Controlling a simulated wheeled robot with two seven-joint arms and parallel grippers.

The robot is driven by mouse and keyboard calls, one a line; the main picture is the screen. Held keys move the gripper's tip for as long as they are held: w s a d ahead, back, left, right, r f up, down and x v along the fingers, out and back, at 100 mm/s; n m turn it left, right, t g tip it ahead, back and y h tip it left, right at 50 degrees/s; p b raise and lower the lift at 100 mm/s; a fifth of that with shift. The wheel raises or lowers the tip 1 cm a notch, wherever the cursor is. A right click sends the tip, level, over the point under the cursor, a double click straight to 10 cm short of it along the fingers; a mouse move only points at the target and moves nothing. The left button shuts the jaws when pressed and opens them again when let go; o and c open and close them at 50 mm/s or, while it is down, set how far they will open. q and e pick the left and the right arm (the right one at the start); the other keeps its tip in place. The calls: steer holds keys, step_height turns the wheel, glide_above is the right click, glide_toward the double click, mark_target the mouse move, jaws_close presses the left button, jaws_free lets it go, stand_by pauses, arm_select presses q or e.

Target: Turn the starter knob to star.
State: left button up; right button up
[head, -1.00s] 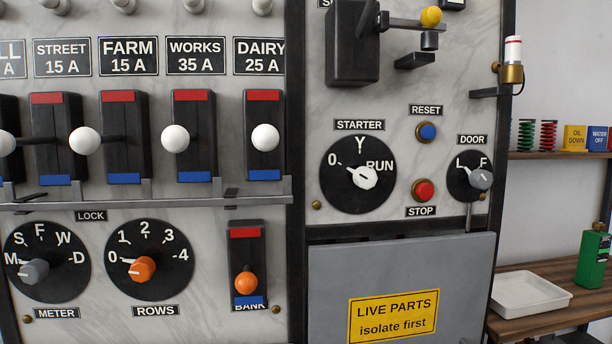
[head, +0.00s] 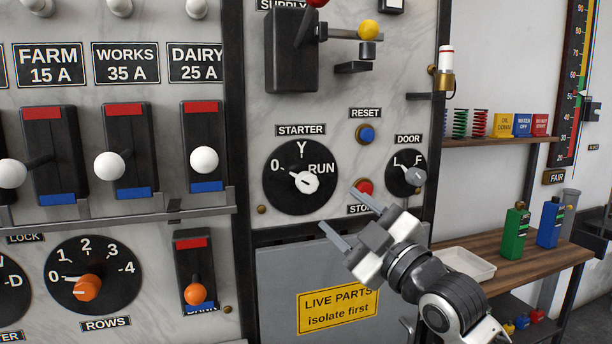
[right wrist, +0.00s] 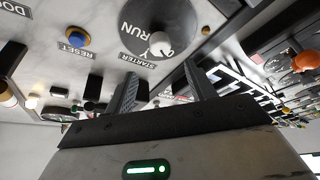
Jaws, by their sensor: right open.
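The starter dial (head: 275,195) is a black disc marked 0, Y and RUN, under a STARTER label. Its white starter knob (head: 304,182) sits in the middle, and its pointer tip is toward the 0 at the left. My right gripper (head: 338,208) is open and empty, below and right of the knob and apart from it. In the right wrist view the gripper (right wrist: 158,72) has its two fingers spread, with the white knob (right wrist: 160,43) and the dial beyond them. My left gripper is not in view.
The blue RESET button (head: 366,135) and the DOOR knob (head: 414,176) are close by on the right. Black posts frame this panel. A grey cover (head: 275,275) with a yellow sign lies below.

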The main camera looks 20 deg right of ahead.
mark_target(310, 185)
steer(key=p+x, duration=0.2)
steer(key=x, duration=0.9)
steer(key=shift+w+a+p, duration=0.2)
steer(key=shift+w+p, duration=0.1)
steer(key=shift+w, duration=0.05)
steer(key=shift+c, duration=0.3)
steer(key=c, duration=0.9)
